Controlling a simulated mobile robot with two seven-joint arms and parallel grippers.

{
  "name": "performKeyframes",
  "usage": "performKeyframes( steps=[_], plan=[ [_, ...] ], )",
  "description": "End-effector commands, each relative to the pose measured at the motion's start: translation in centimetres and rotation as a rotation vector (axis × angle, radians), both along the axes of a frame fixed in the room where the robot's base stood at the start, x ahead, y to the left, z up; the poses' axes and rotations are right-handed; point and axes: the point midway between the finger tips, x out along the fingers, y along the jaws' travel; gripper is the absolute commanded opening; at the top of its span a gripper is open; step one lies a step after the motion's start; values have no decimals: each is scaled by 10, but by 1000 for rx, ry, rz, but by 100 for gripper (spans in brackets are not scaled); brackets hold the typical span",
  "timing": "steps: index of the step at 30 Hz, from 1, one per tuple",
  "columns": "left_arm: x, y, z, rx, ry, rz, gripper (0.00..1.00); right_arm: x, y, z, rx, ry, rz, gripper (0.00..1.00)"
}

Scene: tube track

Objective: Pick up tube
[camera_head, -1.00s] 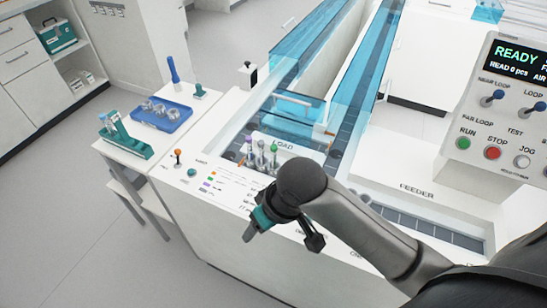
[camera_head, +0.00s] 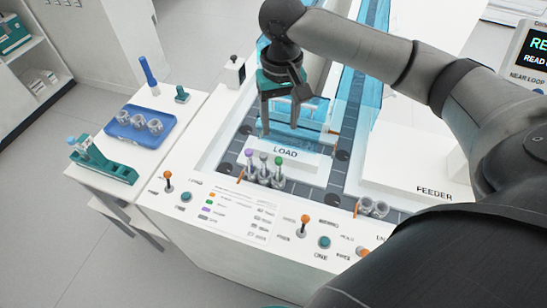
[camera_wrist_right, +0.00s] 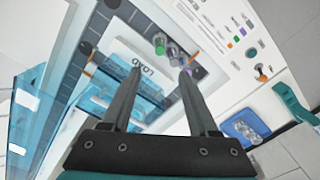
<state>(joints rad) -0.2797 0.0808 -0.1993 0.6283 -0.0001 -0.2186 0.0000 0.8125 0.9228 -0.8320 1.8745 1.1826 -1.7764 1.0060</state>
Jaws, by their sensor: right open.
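Three capped tubes stand upright in a cluster in front of the LOAD plate: a purple-capped tube (camera_head: 249,166), a grey-capped tube (camera_head: 264,170) and a green-capped tube (camera_head: 278,172). In the right wrist view the green cap (camera_wrist_right: 159,40) and the grey cap (camera_wrist_right: 173,53) show beyond the fingertips; the purple cap is partly behind a finger. My right gripper (camera_head: 281,128) is open and empty, above and behind the tubes in the head view, over the LOAD plate (camera_head: 286,152). It also shows in the right wrist view (camera_wrist_right: 158,75). My left gripper is not in view.
A blue tray (camera_head: 125,131) with clear ring-shaped holders and a teal rack (camera_head: 112,171) sit on the white side table. Orange-knobbed levers (camera_head: 304,220) rise along the front panel. Blue transparent covers (camera_head: 358,100) border the track. A white FEEDER block (camera_head: 410,175) stands right.

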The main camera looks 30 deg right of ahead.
Motion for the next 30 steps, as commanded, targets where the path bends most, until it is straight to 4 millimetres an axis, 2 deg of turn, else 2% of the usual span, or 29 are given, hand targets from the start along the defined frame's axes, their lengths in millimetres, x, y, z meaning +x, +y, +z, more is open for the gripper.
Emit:
performKeyframes(
  steps=[1,4,8,12,20,27,30],
  plan=[
    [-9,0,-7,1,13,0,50,-2,0,-15,-1,7,1,60],
    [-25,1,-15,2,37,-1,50,-1,0,-38,-1,5,2,60],
    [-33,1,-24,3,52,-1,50,-1,0,-64,-1,3,1,60],
    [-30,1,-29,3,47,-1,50,0,0,-81,-1,1,3,60],
    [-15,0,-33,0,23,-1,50,0,0,-95,-2,1,4,60],
    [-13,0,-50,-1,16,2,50,2,0,-131,0,1,5,60],
    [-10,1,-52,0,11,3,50,2,0,-138,-1,0,5,60]
  ],
)
